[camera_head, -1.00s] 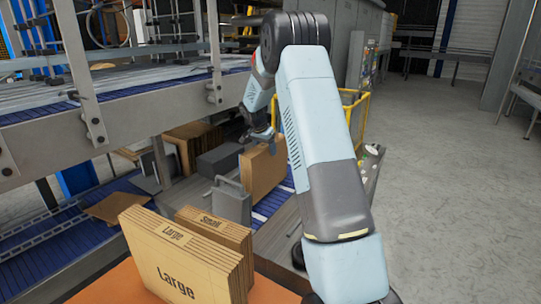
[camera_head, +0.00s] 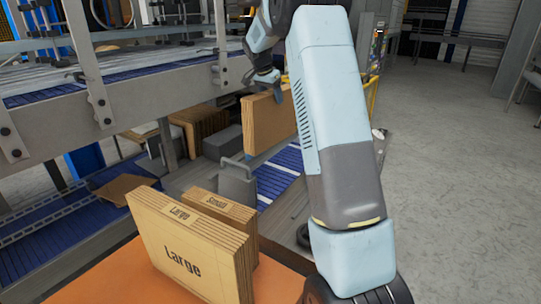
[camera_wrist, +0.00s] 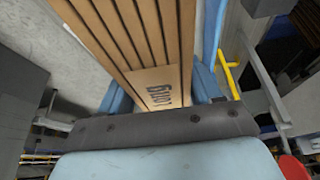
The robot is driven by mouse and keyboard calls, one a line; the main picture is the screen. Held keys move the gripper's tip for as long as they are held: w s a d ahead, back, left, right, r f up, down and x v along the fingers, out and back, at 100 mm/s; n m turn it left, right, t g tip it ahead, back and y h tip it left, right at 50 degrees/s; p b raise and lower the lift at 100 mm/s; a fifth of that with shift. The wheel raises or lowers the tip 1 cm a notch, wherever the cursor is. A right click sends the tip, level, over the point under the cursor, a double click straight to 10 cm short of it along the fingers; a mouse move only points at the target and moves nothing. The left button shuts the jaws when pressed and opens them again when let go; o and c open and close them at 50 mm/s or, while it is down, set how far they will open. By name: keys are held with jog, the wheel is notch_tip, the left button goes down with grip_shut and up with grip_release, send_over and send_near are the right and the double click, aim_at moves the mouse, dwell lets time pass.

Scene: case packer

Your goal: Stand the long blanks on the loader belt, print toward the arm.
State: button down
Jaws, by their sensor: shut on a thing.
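My gripper (camera_head: 266,84) is shut on a bundle of brown long blanks (camera_head: 268,122), held upright from its top edge. The bundle appears raised over the blue loader belt (camera_head: 276,180); its lower edge is near the belt, and the exact gap is hard to judge. In the wrist view, the blue fingers (camera_wrist: 160,92) straddle the long blanks (camera_wrist: 118,35), and the printed word "long" shows on a pale patch close to the gripper. The head view shows no print on the bundle's visible broad face.
Blanks marked Large (camera_head: 185,250) and Small (camera_head: 222,203) stand on an orange surface (camera_head: 275,285) in front. A grey bracket (camera_head: 237,183) stands left of the belt. Brown blanks (camera_head: 203,125) and a dark box (camera_head: 222,142) lie behind. A metal frame (camera_head: 150,105) overhangs at left.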

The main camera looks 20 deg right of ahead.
aim_at(262, 142)
jog(key=f+m, duration=0.1)
jog(key=a+m+g, duration=0.1)
jog(key=m, duration=0.1)
jog(key=s+f+m, duration=0.1)
jog(key=shift+a+f+m+g+h, duration=0.15)
jog(key=shift+f+m+g+h, duration=0.15)
jog(key=shift+g+h, duration=0.1)
jog(key=f+m, duration=0.1)
jog(key=m, duration=0.1)
jog(key=s+a+f+m+g, duration=0.1)
jog(key=m, duration=0.1)
jog(key=shift+a+g, duration=0.1)
jog(key=shift+g, duration=0.2)
jog(key=m, duration=0.1)
jog(key=a+f+m+g, duration=0.1)
jog(key=m, duration=0.1)
jog(key=s+m, duration=0.1)
jog(key=shift+a+f+m+g+y, duration=0.3)
jog(key=shift+f+y, duration=0.05)
jog(key=shift+y, duration=0.05)
jog(key=a+m, duration=0.1)
jog(key=m, duration=0.1)
jog(key=s+f+m+g+y, duration=0.1)
jog(key=shift+a+f+m, duration=0.15)
jog(key=shift+a+m, duration=0.2)
jog(key=shift+m, duration=0.05)
jog(key=shift+f, duration=4.9)
jog(key=shift+c, duration=1)
grip_release()
jog(key=shift+f, duration=0.1)
